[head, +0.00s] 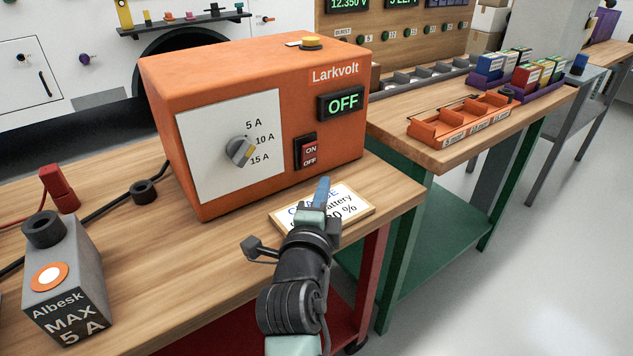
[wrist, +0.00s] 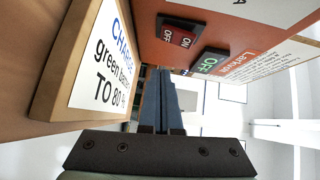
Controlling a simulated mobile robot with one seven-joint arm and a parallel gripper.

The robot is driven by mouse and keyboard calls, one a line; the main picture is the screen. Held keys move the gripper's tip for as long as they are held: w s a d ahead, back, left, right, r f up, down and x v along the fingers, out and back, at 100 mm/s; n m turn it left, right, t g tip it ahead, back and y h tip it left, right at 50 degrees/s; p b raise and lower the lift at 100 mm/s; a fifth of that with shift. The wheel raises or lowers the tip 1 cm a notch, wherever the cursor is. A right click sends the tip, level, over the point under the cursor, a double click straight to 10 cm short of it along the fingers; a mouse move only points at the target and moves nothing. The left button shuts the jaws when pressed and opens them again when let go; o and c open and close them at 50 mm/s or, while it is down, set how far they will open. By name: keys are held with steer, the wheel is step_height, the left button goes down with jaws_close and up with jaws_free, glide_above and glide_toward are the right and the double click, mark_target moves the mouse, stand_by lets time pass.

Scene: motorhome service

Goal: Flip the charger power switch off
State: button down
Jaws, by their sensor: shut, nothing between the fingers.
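The orange Larkvolt charger (head: 255,65) stands on the wooden bench in the head view. Its power switch (head: 308,151) is a red rocker in a black frame, marked ON above and OFF below. The switch also shows in the wrist view (wrist: 178,37). The display (head: 342,103) above it reads OFF in green. My gripper (head: 322,182) is shut and empty, its blue fingers together. It is in front of the charger, below and slightly right of the switch, apart from it. In the wrist view my gripper (wrist: 157,75) points toward the charger's front.
A framed sign (head: 350,206) lies in front of the charger, close under my gripper. A grey Albesk block (head: 65,270) stands at the left. A grey selector knob (head: 240,150) is on the charger's white panel. An orange tray (head: 425,129) sits on the bench to the right.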

steer(key=s, duration=0.2)
steer(key=s+a+f, duration=0.1)
steer(key=s, duration=0.4)
steer(key=shift+s+a+f, duration=0.2)
steer(key=shift+s+a, duration=0.05)
steer(key=shift+s, duration=0.05)
step_height(320, 180, up, 23)
steer(key=s+d+n+t, duration=0.1)
steer(key=s+n+t, duration=0.1)
steer(key=n+t, duration=0.5)
steer(key=s+r+n+t+y, duration=0.1)
steer(key=s+r+n+t, duration=0.1)
steer(key=s+r+n, duration=0.55)
steer(key=s+r+n+t+y, duration=0.2)
steer(key=s+r+n, duration=0.3)
steer(key=r, duration=0.6)
step_height(320, 180, up, 27)
steer(key=p, duration=2.8)
steer(key=shift+w+g, duration=0.3)
steer(key=shift+w, duration=0.15)
steer(key=shift+a, duration=0.1)
